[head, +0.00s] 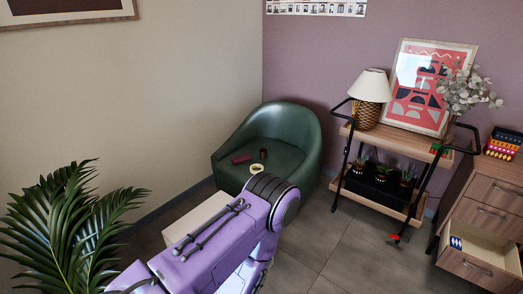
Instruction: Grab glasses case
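A small dark red, elongated object (242,158), which looks like the glasses case, lies on the seat of the green armchair (302,128). It lies toward the left of the seat. A small dark brown object (263,154) is just to its right, and a pale yellow ring-shaped object (257,168) is in front of them. One purple arm of mine rises from the bottom, bends in front of the chair and hides part of its front. Neither of my grippers shows in the head view, so I cannot see whether they hold anything.
A palm plant (65,235) stands at the lower left. A pale box-like surface (190,220) is partly behind my arm. A wheeled cart (398,142) with a lamp (369,97) stands right of the chair. A cabinet (483,205) has an open drawer. Floor between is clear.

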